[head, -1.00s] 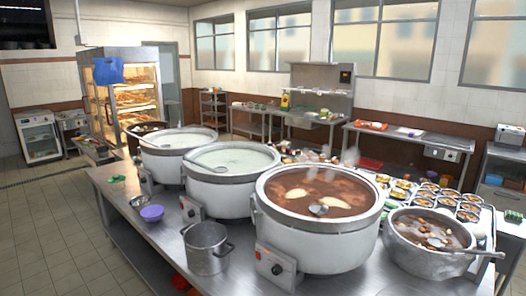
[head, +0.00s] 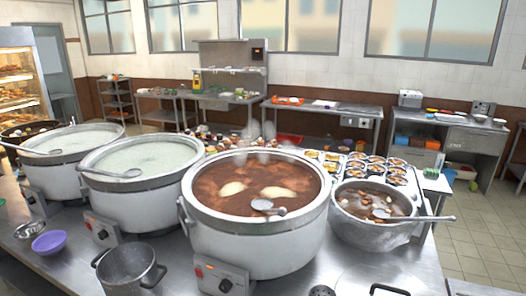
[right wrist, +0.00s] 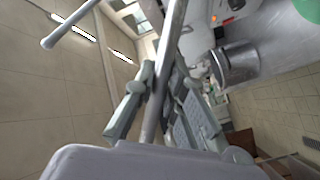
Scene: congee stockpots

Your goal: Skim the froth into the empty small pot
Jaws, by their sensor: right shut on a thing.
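The large pot of brown broth (head: 262,238) stands mid-counter, with two pale froth patches (head: 232,188) on its surface and a ladle (head: 267,206) resting in it. The empty small pot (head: 130,268) stands at the front left, cut off by the lower edge. A grey metal pot (right wrist: 236,68), probably this one, shows in the right wrist view. There my right gripper (right wrist: 158,100) is shut on a long metal handle (right wrist: 172,45); the tool's far end is out of view. Neither gripper shows in the head view.
Two pots of white congee (head: 137,160) (head: 72,148) stand at left with ladles. A wide pot of brown soup (head: 372,232) with a ladle stands at right, before trays of small bowls (head: 382,172). A purple bowl (head: 49,243) and a lid (head: 385,285) lie near the front.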

